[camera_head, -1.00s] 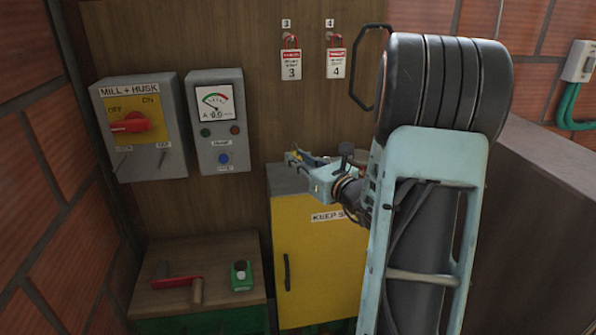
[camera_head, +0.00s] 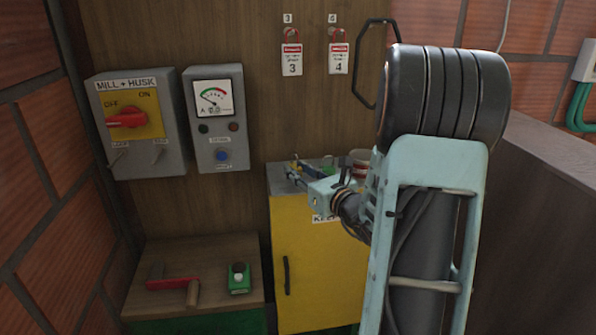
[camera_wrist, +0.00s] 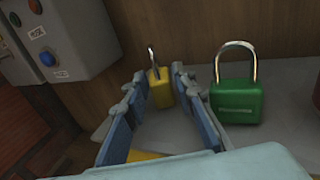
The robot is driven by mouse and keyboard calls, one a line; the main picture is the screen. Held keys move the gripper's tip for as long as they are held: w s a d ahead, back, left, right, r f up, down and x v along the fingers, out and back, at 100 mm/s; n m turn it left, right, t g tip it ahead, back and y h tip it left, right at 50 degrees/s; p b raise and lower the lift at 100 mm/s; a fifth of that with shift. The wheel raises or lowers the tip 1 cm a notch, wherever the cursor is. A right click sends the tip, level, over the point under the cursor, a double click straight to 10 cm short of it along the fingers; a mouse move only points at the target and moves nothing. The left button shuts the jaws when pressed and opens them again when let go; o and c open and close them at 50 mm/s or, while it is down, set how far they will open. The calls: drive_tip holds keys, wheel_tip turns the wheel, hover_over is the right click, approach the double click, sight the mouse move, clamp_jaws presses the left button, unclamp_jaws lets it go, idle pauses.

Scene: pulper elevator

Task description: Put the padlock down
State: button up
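My gripper (camera_wrist: 161,82) reaches over the grey top of the yellow cabinet (camera_head: 305,270). In the wrist view its two blue-grey fingers flank a yellow padlock (camera_wrist: 161,92) near their tips, with no clear gap on either side. The padlock is upright and seen nearly edge-on, shackle up. Its base is at or very close to the cabinet top; I cannot tell whether it touches. A larger green padlock (camera_wrist: 236,101) with a silver shackle stands to the right, apart from the fingers. In the head view the gripper (camera_head: 299,172) is small and its load is hard to make out.
The MILL + HUSK switch box (camera_head: 137,125) and a gauge box (camera_head: 217,117) hang on the wooden back panel, left of the cabinet. A low wooden-topped stand (camera_head: 215,260) holds a red-handled crank (camera_head: 173,284) and a green device (camera_head: 239,279).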

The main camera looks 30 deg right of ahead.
drive_tip(key=shift+r+p, duration=0.25)
drive_tip(key=shift+p, duration=0.05)
drive_tip(key=s+d+b, duration=0.1)
drive_tip(key=s+b, duration=0.1)
drive_tip(key=s, duration=1)
drive_tip(key=shift+d+r, duration=0.15)
drive_tip(key=shift+r, duration=0.05)
